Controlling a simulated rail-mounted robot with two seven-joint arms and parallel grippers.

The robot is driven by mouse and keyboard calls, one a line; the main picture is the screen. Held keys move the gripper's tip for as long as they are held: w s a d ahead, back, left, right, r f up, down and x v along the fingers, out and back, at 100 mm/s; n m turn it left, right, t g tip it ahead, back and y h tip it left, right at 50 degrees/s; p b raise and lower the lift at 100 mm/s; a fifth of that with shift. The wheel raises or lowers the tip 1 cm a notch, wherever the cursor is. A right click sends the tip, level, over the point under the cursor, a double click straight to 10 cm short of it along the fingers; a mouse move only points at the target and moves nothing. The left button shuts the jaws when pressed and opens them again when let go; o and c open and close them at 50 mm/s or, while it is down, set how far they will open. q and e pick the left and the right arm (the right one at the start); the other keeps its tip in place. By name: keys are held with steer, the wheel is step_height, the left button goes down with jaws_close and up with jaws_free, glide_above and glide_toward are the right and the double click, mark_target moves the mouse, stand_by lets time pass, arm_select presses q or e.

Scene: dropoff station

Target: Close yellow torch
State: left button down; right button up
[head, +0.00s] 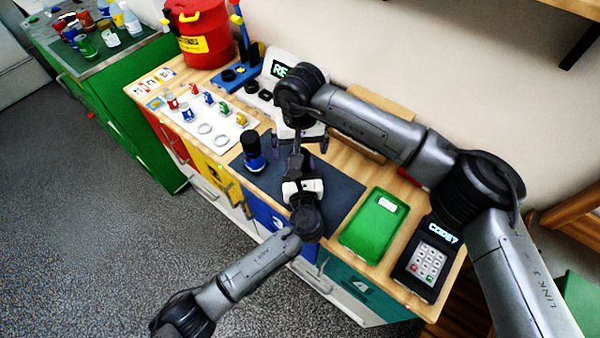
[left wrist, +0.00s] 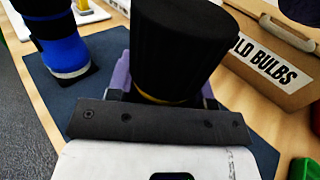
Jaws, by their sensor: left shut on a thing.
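The yellow torch shows in the left wrist view as a wide black cylinder (left wrist: 180,45) with a thin yellow edge below it. My left gripper (head: 298,164) is shut around it, with a purple finger on each side. In the head view the grippers mostly hide this torch, above the dark blue mat (head: 345,190). My right gripper (head: 302,142) is just beyond it, its purple fingers apart. I see no grip by it on the black part. Whether the black part sits fully on the yellow body is hidden.
A blue torch with a black top (head: 253,152) stands on the mat to the left. A white board (head: 215,125) holds small bulbs and rings. A green tray (head: 372,228) and keypad (head: 430,258) lie right. An old-bulbs box (left wrist: 275,65) stands behind.

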step_height(320, 180, up, 12)
stand_by(0.6)
arm_select(q)
steer(key=shift+c, duration=2.3)
jaws_free()
steer(key=shift+s, duration=0.1)
steer(key=s, duration=0.4)
steer(key=s+d+p, duration=0.1)
steer(key=s, duration=0.4)
steer(key=s+p, duration=0.1)
steer(key=s, duration=0.3)
steer(key=shift+s+d, duration=0.25)
steer(key=shift+d, duration=0.05)
arm_select(e)
step_height(320, 180, up, 2)
